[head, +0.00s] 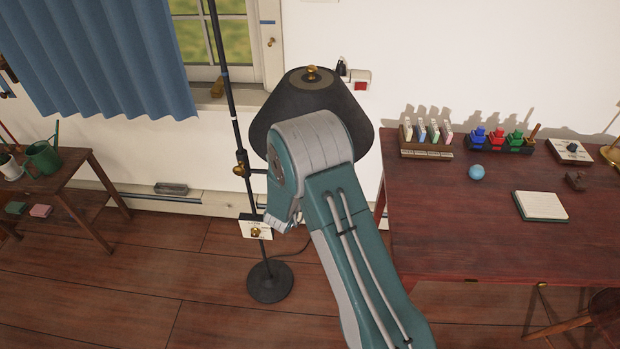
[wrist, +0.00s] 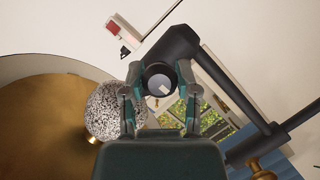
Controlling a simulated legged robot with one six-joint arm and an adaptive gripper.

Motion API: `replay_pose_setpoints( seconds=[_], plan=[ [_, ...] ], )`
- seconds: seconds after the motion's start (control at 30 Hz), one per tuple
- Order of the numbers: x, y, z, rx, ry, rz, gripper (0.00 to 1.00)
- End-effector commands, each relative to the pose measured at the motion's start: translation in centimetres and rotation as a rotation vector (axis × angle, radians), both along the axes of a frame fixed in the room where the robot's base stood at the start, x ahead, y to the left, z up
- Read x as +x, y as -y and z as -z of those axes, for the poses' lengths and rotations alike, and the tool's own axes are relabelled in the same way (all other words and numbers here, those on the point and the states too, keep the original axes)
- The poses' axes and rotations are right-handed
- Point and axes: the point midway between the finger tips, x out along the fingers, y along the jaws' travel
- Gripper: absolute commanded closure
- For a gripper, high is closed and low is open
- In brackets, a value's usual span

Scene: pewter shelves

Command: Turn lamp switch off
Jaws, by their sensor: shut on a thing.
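The floor lamp has a dark shade (head: 312,95), a thin black pole and a round base (head: 270,282) on the floor. My arm crosses in front of the shade and hides its lower middle. My gripper (wrist: 159,70) is hidden in the head view. In the wrist view it is under the lamp, its two fingers shut on the sides of a dark round lamp switch (wrist: 158,84) on the lamp's black arm (wrist: 180,47). A speckled bulb (wrist: 115,108) and the gold inside of the shade (wrist: 45,120) show at left. I cannot tell whether the bulb is lit.
A red desk (head: 480,220) with stamps, a blue ball (head: 476,172) and a notepad (head: 541,206) stands at right. A small side table (head: 75,172) is at left. A blue curtain (head: 100,60) hangs behind.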

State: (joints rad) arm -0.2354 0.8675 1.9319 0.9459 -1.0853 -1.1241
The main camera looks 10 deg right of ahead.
Motion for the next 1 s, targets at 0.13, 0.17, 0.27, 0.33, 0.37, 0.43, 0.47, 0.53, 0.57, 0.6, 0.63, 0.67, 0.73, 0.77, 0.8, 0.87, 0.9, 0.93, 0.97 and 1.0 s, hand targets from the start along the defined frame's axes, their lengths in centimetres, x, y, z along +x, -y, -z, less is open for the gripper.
replay_pose_setpoints(
  seconds=[0.13, 0.17, 0.27, 0.33, 0.37, 0.43, 0.47, 0.53, 0.57, 0.6, 0.63, 0.67, 0.73, 0.77, 0.8, 0.87, 0.9, 0.93, 0.97, 1.0],
  plan=[
    [0.0, -0.3, 0.1, -0.002, -0.005, -0.009, 1.0],
    [0.0, -0.3, 0.1, -0.002, -0.005, -0.009, 1.0],
    [0.0, -0.3, 0.2, -0.001, -0.005, -0.009, 1.0],
    [0.0, -0.3, 0.2, -0.001, -0.005, -0.009, 1.0],
    [0.0, -0.3, 0.2, -0.001, -0.005, -0.009, 0.46],
    [0.0, -0.3, 0.2, -0.001, -0.005, -0.008, 0.24],
    [0.0, -0.3, 0.1, -0.002, -0.004, -0.008, 0.24],
    [0.0, -0.2, 0.1, -0.002, -0.004, -0.006, 0.24],
    [0.0, -0.2, 0.1, -0.001, -0.003, -0.005, 0.24],
    [0.0, -0.2, 0.1, -0.001, -0.003, -0.005, 0.24],
    [0.0, -0.2, 0.1, -0.001, -0.003, -0.005, 0.24],
    [0.0, -0.1, 0.0, -0.001, -0.002, -0.004, 0.24],
    [0.0, -0.1, 0.0, -0.001, -0.003, -0.003, 0.24],
    [-0.1, -0.1, 0.0, -0.001, -0.003, -0.003, 0.24],
    [-0.1, -0.1, 0.0, 0.0, -0.002, -0.003, 0.24],
    [-0.4, -0.3, -0.1, 0.0, -0.002, -0.003, 0.24],
    [-0.6, -0.5, -0.2, 0.0, -0.002, -0.003, 0.24],
    [-0.9, -0.7, -0.3, 0.0, -0.001, -0.004, 0.24],
    [-1.3, -1.0, -0.4, -0.002, -0.002, -0.004, 0.24],
    [-1.9, -1.5, -0.6, -0.003, -0.002, -0.007, 0.24]
  ],
)
